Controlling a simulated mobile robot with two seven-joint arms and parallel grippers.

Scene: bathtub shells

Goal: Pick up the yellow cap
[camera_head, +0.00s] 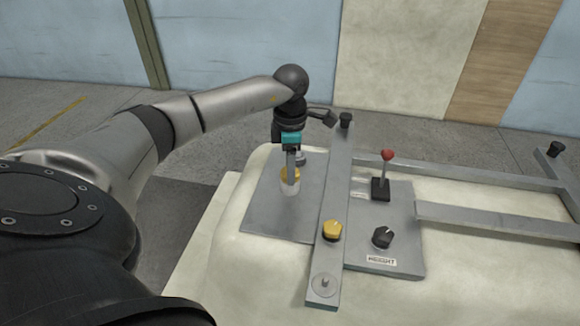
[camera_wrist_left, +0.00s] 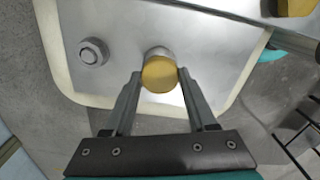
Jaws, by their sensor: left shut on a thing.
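The yellow cap (camera_head: 290,175) is at the grey metal plate on the left of the tub shell, over a short pale cylinder (camera_head: 289,188). It also shows in the left wrist view (camera_wrist_left: 159,75), with a metal cylinder just behind it. My left gripper (camera_head: 291,166) points down from above and is shut on the cap. Its two fingers show on either side of the cap in the left wrist view (camera_wrist_left: 160,77). I cannot tell if the cap touches the cylinder. My right gripper is not in view.
A second yellow knob (camera_head: 332,230) sits on the long metal bar (camera_head: 338,180). A red-topped lever (camera_head: 387,170) and a black knob (camera_head: 382,237) stand on the right plate. A round metal fitting (camera_wrist_left: 92,52) is beside the cap. Metal rails run off to the right.

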